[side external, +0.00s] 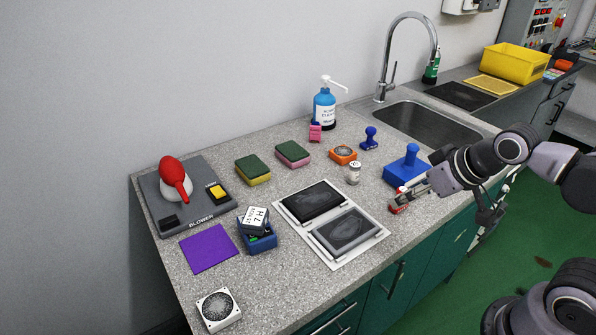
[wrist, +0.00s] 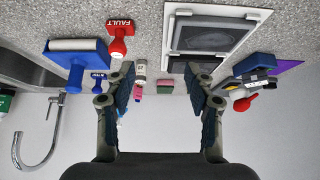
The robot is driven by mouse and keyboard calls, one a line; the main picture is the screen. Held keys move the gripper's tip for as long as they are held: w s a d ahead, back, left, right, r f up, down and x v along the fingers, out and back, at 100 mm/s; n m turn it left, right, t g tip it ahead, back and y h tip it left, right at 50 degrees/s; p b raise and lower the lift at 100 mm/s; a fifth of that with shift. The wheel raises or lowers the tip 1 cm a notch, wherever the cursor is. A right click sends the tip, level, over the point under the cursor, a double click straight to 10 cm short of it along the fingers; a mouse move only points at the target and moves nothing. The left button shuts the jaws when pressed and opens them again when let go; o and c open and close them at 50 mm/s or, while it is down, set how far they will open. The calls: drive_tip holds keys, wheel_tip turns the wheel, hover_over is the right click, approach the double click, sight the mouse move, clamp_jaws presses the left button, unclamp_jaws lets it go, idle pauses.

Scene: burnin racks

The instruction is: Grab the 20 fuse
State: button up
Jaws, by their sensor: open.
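No marking "20" is legible in either view, so I cannot tell for certain which thing is the 20 fuse. A small white cylinder with a dark cap (side external: 354,172) stands upright on the counter and may be a fuse. It also shows in the wrist view (wrist: 140,70), between and beyond my fingers. A small pink block (side external: 315,132) stands farther back, by the blue bottle; its marking is unreadable. My gripper (wrist: 158,92) is open and empty, its fingers spread wide. In the side view it is at the counter's right front, near the red FAULT stamp (side external: 398,204).
The blue roller (side external: 406,166) and the red stamp, also in the wrist view (wrist: 121,40), stand near my gripper. The sink (side external: 428,124) is behind.

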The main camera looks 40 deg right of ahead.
drive_tip(key=shift+r, duration=0.1)
drive_tip(key=m+g+h, duration=0.3)
drive_tip(key=m+g, duration=0.1)
drive_tip(key=m, duration=0.4)
approach(355, 166)
drive_tip(key=x, duration=0.5)
drive_tip(key=shift+w+d+f, duration=0.25)
drive_tip(key=shift+d, duration=0.05)
drive_tip(key=shift+x, duration=2.95)
drive_tip(key=shift+s+a+f, duration=0.1)
clamp_jaws()
